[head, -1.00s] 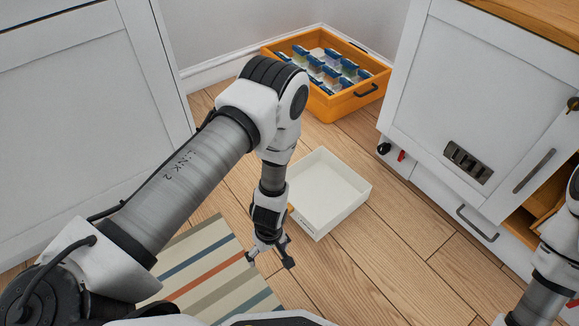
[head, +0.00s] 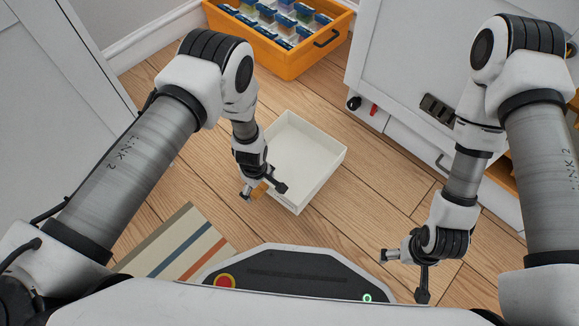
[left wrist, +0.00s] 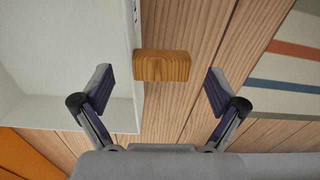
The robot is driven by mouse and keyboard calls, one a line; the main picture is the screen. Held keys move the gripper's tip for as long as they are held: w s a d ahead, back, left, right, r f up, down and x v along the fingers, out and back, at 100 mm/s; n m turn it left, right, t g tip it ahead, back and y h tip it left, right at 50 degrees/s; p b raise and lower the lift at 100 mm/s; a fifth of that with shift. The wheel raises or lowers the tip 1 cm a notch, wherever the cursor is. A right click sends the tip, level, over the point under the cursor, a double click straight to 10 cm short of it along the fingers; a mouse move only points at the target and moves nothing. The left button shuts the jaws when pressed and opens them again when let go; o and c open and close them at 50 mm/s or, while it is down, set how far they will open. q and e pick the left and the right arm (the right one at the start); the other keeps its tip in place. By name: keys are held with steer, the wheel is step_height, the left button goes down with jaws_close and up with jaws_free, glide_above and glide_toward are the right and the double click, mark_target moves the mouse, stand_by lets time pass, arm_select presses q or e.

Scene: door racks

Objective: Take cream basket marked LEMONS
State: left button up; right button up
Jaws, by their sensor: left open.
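A cream, open-topped basket (head: 312,152) stands on the wooden floor and looks empty. A wooden block-like handle sticks out from its near side; it shows in the left wrist view (left wrist: 162,66). Small dark marks on the basket's side in that view are too small to read. My left gripper (head: 263,190) is open at the handle, with one finger on each side in the left wrist view and a gap to both. In that view, its left finger is over the basket's edge. My right gripper (head: 403,277) is open and empty, low at the right, away from the basket.
An orange drawer-like box (head: 290,62) with several blue-topped packets stands behind the basket. A white cabinet (head: 405,75) stands at the right. A striped mat (head: 180,245) lies at the left front. Floor between basket and right gripper is clear.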

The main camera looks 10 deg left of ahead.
arm_select(q)
step_height(320, 180, down, 3)
steer(key=shift+r+b, duration=0.2)
steer(key=shift+b, duration=0.25)
steer(key=shift+r, duration=0.2)
steer(key=c, duration=1.6)
steer(key=shift+r+p, duration=0.1)
steer(key=shift+p, duration=0.2)
